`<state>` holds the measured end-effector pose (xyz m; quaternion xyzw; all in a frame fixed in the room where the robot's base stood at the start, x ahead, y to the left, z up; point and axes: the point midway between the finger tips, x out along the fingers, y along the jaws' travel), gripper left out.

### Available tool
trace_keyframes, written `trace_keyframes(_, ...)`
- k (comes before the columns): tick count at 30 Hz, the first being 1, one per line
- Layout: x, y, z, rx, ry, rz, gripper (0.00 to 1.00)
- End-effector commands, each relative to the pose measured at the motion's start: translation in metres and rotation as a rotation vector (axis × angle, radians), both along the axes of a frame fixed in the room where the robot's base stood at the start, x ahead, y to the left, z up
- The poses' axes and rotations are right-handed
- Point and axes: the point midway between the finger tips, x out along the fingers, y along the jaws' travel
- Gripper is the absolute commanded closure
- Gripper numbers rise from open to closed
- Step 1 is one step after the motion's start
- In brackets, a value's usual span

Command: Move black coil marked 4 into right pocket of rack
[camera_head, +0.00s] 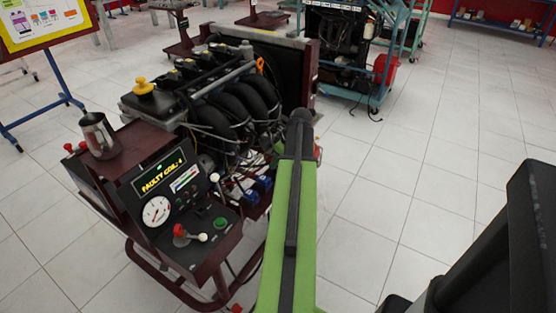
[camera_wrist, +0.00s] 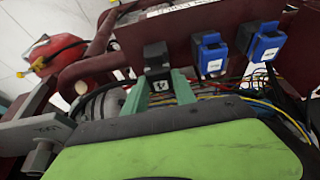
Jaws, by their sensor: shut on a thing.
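In the wrist view my gripper (camera_wrist: 159,84) has its two green fingers closed on the sides of a black coil (camera_wrist: 156,55). A small label that looks like a 4 faces the camera between the fingers. Behind and to the right is a dark red rack panel (camera_wrist: 170,32). Two blue coils (camera_wrist: 210,54) (camera_wrist: 264,42) sit along its right part. I cannot tell whether the held coil touches the panel, and the right pocket cannot be made out. In the head view my green arm hides the gripper and held coil; blue coils (camera_head: 264,184) show beside it.
The engine (camera_head: 225,100) and its wiring stand close behind the rack. A control panel (camera_head: 185,215) reading "FAULTY COIL: 4" and a metal jug (camera_head: 99,136) are at left. A red can (camera_wrist: 50,52) shows in the wrist view. Tiled floor (camera_head: 400,190) is clear at right.

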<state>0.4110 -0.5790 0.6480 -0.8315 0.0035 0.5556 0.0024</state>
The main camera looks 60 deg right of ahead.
Motion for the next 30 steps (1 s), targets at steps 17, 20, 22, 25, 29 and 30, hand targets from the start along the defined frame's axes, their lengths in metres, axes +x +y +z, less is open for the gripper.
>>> trace_keyframes(17,0.001,0.0,-0.014,0.0,0.0,0.001,1.0)
trace_keyframes(20,0.001,0.0,-0.014,0.0,0.0,0.001,1.0)
trace_keyframes(22,0.001,0.001,-0.014,0.001,0.0,0.001,1.0)
trace_keyframes(25,0.001,0.001,-0.014,0.001,0.0,0.001,0.64)
trace_keyframes(29,0.001,0.001,-0.014,0.001,0.0,0.001,0.47)
trace_keyframes(30,0.001,0.001,-0.014,0.001,0.0,0.001,0.42)
